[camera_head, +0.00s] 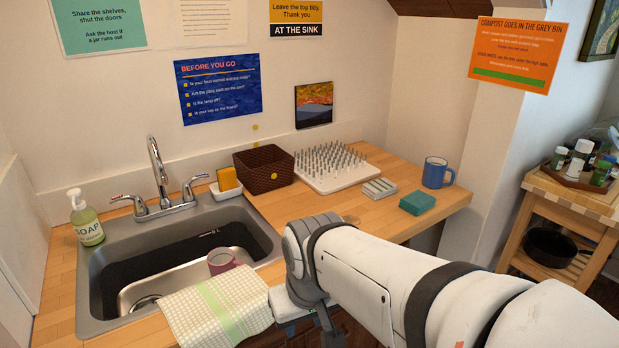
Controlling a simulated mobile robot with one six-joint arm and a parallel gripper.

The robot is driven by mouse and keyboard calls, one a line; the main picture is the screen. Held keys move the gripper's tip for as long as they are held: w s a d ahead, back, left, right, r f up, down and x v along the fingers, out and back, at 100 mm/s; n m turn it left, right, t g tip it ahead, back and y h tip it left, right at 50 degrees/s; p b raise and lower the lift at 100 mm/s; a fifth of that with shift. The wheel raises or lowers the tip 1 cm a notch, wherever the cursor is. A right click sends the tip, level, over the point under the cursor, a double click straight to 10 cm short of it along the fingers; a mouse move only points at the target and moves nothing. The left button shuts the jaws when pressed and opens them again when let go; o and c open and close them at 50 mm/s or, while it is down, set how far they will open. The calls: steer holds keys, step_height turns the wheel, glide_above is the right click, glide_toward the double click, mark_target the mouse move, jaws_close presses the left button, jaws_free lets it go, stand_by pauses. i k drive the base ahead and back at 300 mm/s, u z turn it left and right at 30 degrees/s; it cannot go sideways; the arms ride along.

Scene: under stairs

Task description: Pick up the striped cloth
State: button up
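A pale cloth with a green stripe and a fine check (217,312) hangs over the sink's front edge, next to my gripper. A small folded cloth with light and grey stripes (379,188) lies flat on the wooden counter at the right, left of a folded teal cloth (417,203). My gripper (292,305) points down at the counter's front edge, just right of the draped cloth. My wrist and arm hide most of its fingers, so I cannot tell whether they are open or touch the cloth.
The sink (180,262) holds a pink mug (222,261). A soap bottle (86,218), sponge holder (227,191), brown basket (264,169), white peg rack (333,167) and blue mug (436,173) stand around the counter.

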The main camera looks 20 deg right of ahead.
mark_target(377, 190)
steer(key=u, duration=2.85)
steer(key=k, duration=2.05)
steer(key=z, duration=2.45)
steer(key=i, duration=0.95)
